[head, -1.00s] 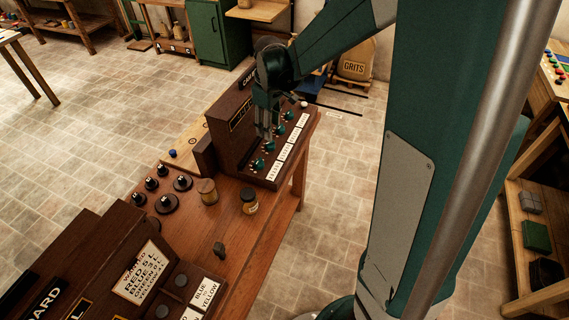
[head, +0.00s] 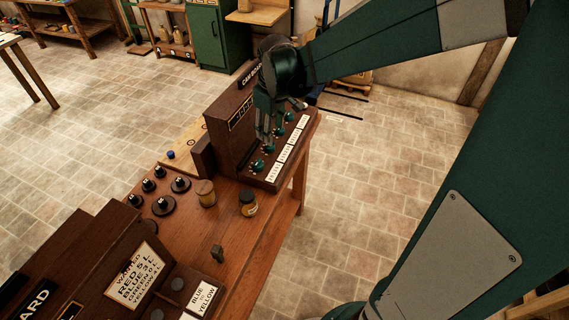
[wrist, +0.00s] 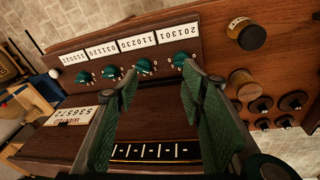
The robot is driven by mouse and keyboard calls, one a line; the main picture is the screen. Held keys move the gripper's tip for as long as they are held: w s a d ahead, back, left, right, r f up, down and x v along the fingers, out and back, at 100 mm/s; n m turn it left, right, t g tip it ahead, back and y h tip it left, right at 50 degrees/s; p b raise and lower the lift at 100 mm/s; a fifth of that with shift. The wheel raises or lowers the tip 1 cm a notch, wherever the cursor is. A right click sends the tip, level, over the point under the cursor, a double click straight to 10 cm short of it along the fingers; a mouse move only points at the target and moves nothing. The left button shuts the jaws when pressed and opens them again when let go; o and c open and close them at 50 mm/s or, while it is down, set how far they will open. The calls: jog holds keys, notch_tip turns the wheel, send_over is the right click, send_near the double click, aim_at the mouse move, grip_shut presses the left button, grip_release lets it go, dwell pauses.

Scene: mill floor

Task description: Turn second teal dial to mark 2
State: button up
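The cam board, a dark wooden cabinet (head: 228,118), carries a row of teal dials with white number cards. In the wrist view the row shows as an outer-left dial (wrist: 83,77), a second from left (wrist: 111,72), a third (wrist: 146,66) and a rightmost one (wrist: 180,60). The dial nearest the jars also shows in the head view (head: 257,165). My gripper (head: 264,138) points down over the row. In the wrist view my gripper (wrist: 159,70) is open, its fingertips on either side of the third dial; the right fingertip overlaps the rightmost dial. I cannot tell whether they touch.
Two jars, one tan (head: 205,193) and one dark-lidded (head: 248,203), stand on the bench (head: 235,235) beside the cabinet. Black knobs (head: 181,184) lie left of them. The floor to the right is clear.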

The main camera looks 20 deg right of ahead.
jog(key=s+a+m+t+b, duration=0.2)
jog(key=s+b, duration=0.5)
jog(key=s, duration=0.8)
jog(key=shift+s+r+m+t+b, duration=0.3)
jog(key=shift+m+t, duration=0.2)
jog(key=shift+m, duration=0.4)
dwell(0.5)
jog(key=shift+w+r, duration=0.1)
jog(key=shift+c, duration=0.2)
jog(key=w+d+n+g+p, duration=0.1)
jog(key=w+n+g+p, duration=0.15)
jog(key=w+p, duration=0.65)
jog(key=shift+w+d+f+n+g+h+p, duration=0.1)
jog(key=shift+w+d+f+n+g+p, duration=0.5)
jog(key=shift+w+f, duration=1.45)
jog(key=shift+w+d+f+n+g+h+p, duration=0.15)
jog(key=shift+w+f+n+p, duration=0.7)
jog(key=shift+w, duration=2.25)
jog(key=shift+w+d+f+n+g+h+p, duration=0.1)
jog(key=shift+w+d+f+n+g+p, duration=0.6)
jog(key=shift+w+f, duration=1.4)
